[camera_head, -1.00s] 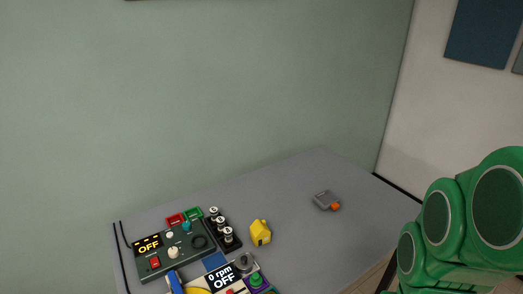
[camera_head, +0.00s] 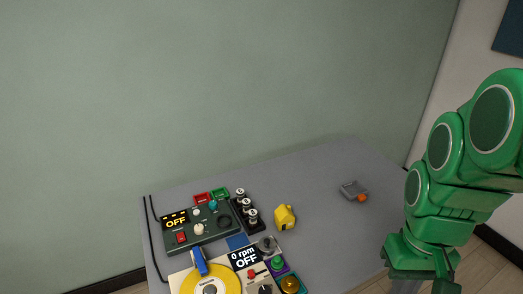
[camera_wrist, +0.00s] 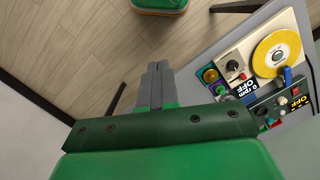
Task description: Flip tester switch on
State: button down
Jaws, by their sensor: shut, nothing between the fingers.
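A dark green box (camera_head: 206,232) stands at the left of the table, with an amber OFF display (camera_head: 175,220), a red switch (camera_head: 181,238) and knobs. In front of it a cream unit (camera_head: 258,287) has a yellow disc (camera_head: 215,282), a "0 rpm OFF" display (camera_head: 244,259) and a small red switch (camera_head: 252,274). No label shows which one is the tester. Both units also show at the right of the wrist view (camera_wrist: 290,98). My gripper (camera_wrist: 159,66) is shut and empty, over the floor beside the table, well apart from both units.
A yellow house-shaped block (camera_head: 285,217), a rack of black-and-white cylinders (camera_head: 246,212), red and green trays (camera_head: 211,196) and a grey device with an orange part (camera_head: 353,190) are on the table (camera_head: 320,160). The table's right half is mostly clear.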

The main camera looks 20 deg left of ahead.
jog(key=w+a+r+n, duration=0.1)
jog(key=w+a+n, duration=0.5)
jog(key=w+a, duration=0.65)
jog(key=w+a+f+n, duration=0.2)
jog(key=w+a+n, duration=0.4)
jog(key=w+a, duration=0.5)
jog(key=n, duration=1.2)
send_over(182, 240)
jog(key=w+a, duration=0.1)
jog(key=a, duration=0.1)
notch_tip(182, 240, down, 14)
jog(key=shift+w+d+t+h, duration=0.25)
jog(key=shift+t+h, duration=0.15)
jog(key=f, duration=0.9)
jog(key=s+d+f, duration=0.1)
jog(key=f, duration=0.4)
jog(key=shift+s+d, duration=0.1)
